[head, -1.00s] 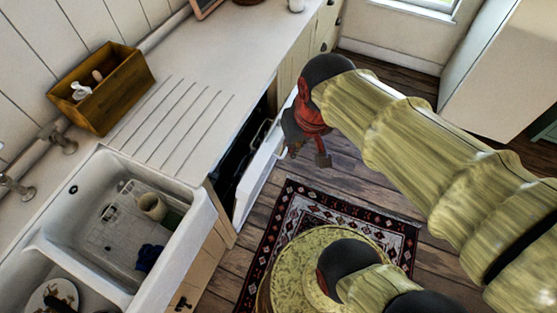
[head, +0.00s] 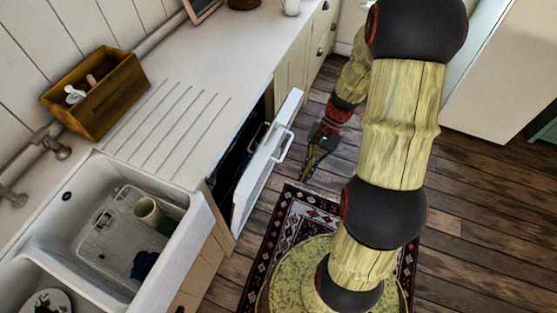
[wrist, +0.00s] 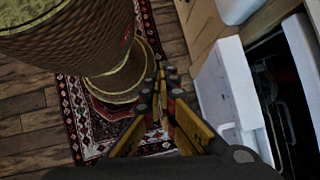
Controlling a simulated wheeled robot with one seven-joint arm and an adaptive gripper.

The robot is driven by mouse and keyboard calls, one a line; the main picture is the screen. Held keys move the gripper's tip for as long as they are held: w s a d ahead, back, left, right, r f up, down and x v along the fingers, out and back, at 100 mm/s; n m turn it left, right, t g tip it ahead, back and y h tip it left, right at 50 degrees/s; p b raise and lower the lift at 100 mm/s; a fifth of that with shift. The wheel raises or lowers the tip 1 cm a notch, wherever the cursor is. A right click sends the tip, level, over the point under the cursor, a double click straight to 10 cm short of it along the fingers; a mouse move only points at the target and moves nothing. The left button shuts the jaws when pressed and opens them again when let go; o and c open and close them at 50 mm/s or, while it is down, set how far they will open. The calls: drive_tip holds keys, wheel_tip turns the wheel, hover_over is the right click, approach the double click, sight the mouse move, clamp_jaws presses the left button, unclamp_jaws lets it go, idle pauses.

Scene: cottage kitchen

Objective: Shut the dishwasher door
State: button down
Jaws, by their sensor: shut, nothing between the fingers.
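The dishwasher door (head: 258,179) is a white panel with a white bar handle (head: 283,146), below the counter in the head view. It stands partly open, tilted out from the dark dishwasher interior (head: 236,152). In the wrist view the door (wrist: 224,84) is at right, with the dark interior and racks (wrist: 278,105) beyond it. My gripper (head: 305,174) is just outside the door, to the right of its handle and apart from it. In the wrist view its fingers (wrist: 164,78) are together and empty, pointing past the door's front.
A patterned rug (head: 291,213) lies on the wooden floor beneath. The sink (head: 72,217) holds a rack and a cup. A wooden box (head: 96,98) stands on the counter (head: 208,78). Floor at right is free (head: 470,190).

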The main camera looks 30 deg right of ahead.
drive_tip(key=w+d+f+m+t+y+b, duration=0.1)
drive_tip(key=w+d+f+m+t+y, duration=0.15)
drive_tip(key=f+m+t, duration=0.45)
drive_tip(key=w+d+f+m+t+y+b, duration=0.1)
drive_tip(key=w+d+f+m+t+y, duration=0.15)
drive_tip(key=f+m, duration=0.85)
drive_tip(key=w+d+f+m+t+y, duration=0.1)
drive_tip(key=w+f+m+t+y, duration=0.3)
drive_tip(key=f+m, duration=0.55)
drive_tip(key=w+d+r+m+t+h, duration=0.1)
drive_tip(key=w+d+m+t+h, duration=0.15)
drive_tip(key=d+m+t, duration=0.3)
drive_tip(key=b+x, duration=0.2)
drive_tip(key=x, duration=1.2)
drive_tip(key=shift+a+m, duration=0.35)
drive_tip(key=shift+m, duration=0.05)
drive_tip(key=shift+f, duration=0.1)
